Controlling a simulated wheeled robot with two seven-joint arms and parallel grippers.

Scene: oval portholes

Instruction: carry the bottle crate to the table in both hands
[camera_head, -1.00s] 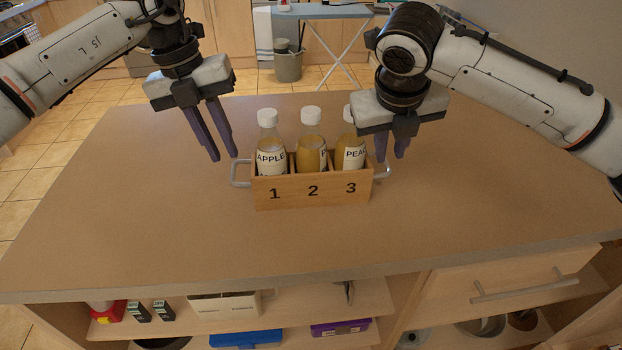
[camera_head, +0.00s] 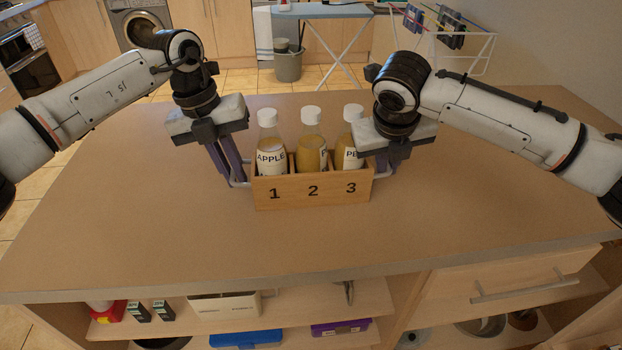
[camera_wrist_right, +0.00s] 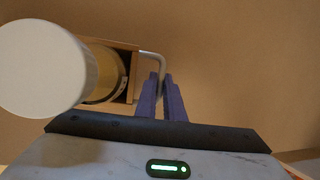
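The wooden bottle crate (camera_head: 332,190) stands upright on the counter, with 1, 2 and 3 on its front. It holds three white-capped bottles: the apple bottle (camera_head: 270,158), a middle bottle (camera_head: 311,155) and a right bottle (camera_head: 347,157), partly hidden by my right gripper. My left gripper (camera_head: 236,182) is at the crate's left handle, its fingers close together around the bar. My right gripper (camera_head: 383,178) is at the right handle. In the right wrist view the handle (camera_wrist_right: 154,55) runs between its nearly closed fingers (camera_wrist_right: 161,88); a bottle cap (camera_wrist_right: 42,68) is beside them.
The counter top (camera_head: 150,235) is clear around the crate. Below its front edge are shelves with a blue box (camera_head: 246,338) and a drawer (camera_head: 520,285). Behind stand an ironing board (camera_head: 320,11), a grey bin (camera_head: 289,66) and a drying rack (camera_head: 450,30).

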